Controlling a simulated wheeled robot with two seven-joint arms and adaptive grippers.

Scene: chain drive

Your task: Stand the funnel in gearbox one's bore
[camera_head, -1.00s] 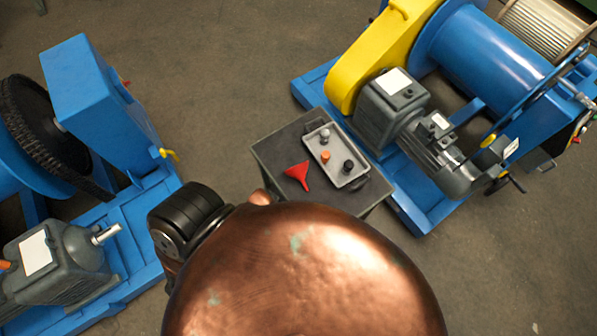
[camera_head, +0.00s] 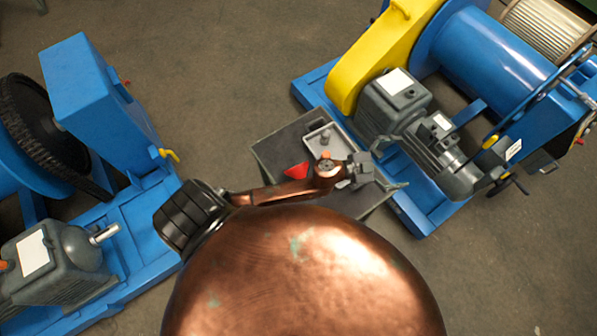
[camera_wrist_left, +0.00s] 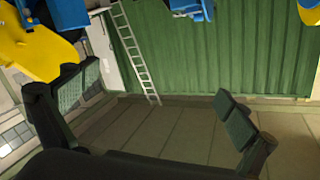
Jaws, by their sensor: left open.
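The red funnel (camera_head: 296,171) lies on the dark table, its spout now hidden behind my left arm. A grey gearbox (camera_head: 375,112) stands on the blue frame at the right, beside the yellow guard. Another grey gearbox (camera_head: 62,280) is at the lower left. I cannot tell which is gearbox one, and no bore shows clearly. My left gripper (camera_head: 391,168) is open and empty, over the table's right edge, right of the funnel and apart from it. Its spread fingers also show in the left wrist view (camera_wrist_left: 158,90). My right gripper is out of view.
The table (camera_head: 268,150) carries a grey tray (camera_head: 311,127) with small parts, partly covered by my arm. A blue winch drum (camera_head: 485,50) and motor (camera_head: 432,150) stand right. A blue machine (camera_head: 90,95) stands left. The left wrist view shows a ladder (camera_wrist_left: 135,50) against a green wall.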

